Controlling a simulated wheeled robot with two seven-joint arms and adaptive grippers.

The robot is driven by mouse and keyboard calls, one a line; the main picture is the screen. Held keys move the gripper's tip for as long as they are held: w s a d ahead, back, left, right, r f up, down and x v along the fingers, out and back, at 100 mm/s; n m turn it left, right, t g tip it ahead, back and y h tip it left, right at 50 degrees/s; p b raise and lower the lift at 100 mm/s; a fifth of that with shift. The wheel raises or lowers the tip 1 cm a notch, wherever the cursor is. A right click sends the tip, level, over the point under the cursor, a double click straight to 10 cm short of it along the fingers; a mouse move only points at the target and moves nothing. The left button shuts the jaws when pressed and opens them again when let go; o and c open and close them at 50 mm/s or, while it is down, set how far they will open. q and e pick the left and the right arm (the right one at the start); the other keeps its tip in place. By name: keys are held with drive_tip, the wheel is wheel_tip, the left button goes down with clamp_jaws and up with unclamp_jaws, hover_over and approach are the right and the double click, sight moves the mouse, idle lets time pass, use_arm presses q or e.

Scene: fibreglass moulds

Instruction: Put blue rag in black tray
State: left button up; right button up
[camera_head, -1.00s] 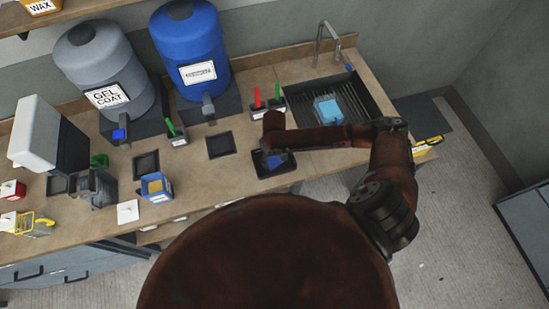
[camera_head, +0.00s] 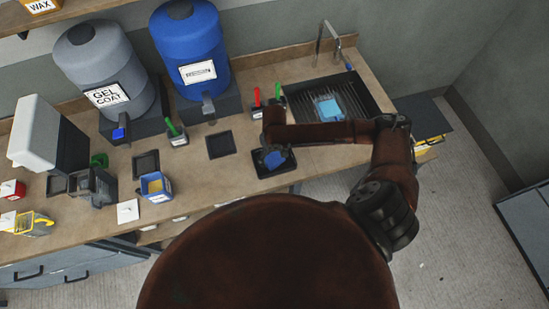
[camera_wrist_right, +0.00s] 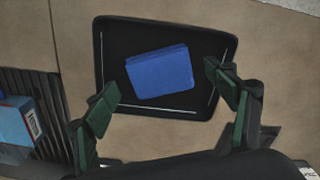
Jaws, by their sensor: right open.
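The blue rag (camera_head: 274,160) lies inside the black tray (camera_head: 291,164) near the front edge of the bench. In the right wrist view the rag (camera_wrist_right: 160,73) is a folded blue rectangle, slightly turned, flat on the floor of the black tray (camera_wrist_right: 120,40). My right gripper (camera_wrist_right: 163,86) is open, its two fingers apart on either side of the rag, with nothing between them touching it that I can see. In the head view the right gripper is mostly hidden under my arm above the tray. My left gripper is not in view.
A sink (camera_head: 360,98) with a light-blue pack (camera_head: 328,108) is right of the tray. A holder with red and green handled tools (camera_head: 257,112) stands behind. A dark square mat (camera_head: 221,145) lies to the left. A blue drum (camera_head: 190,40) stands at the back.

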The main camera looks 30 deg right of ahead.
sight(274, 159)
wheel_tip(274, 159, up, 10)
drive_tip(key=shift+f, duration=0.25)
